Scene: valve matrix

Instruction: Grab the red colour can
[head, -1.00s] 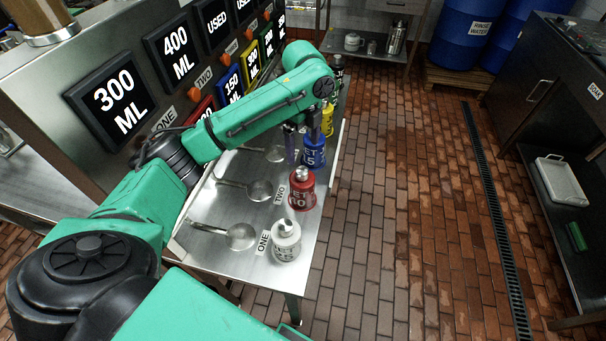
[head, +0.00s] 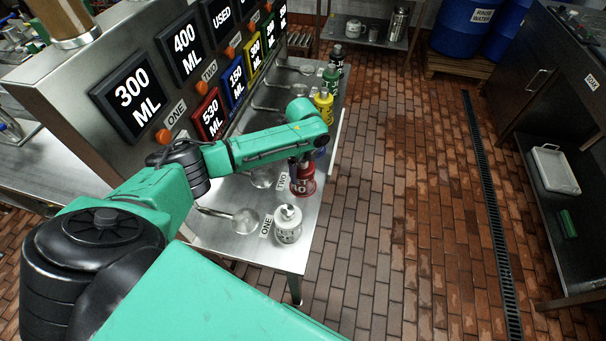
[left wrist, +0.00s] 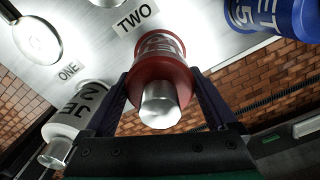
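The red can (head: 303,186) stands upright on the steel counter in front of the "TWO" label. In the left wrist view the red can (left wrist: 160,62), with its silver cap toward the camera, sits between the two dark fingers of my left gripper (left wrist: 163,88). The fingers are spread on either side of it, and a narrow gap seems to remain. In the head view my left gripper (head: 298,164) comes down over the can from above and partly hides it. My right gripper is not in view.
A white can (head: 288,224) stands nearer, by the "ONE" label. A blue can (left wrist: 272,15) stands on the other side, with yellow (head: 323,106) and green (head: 331,77) cans beyond. A panel of volume signs rises behind.

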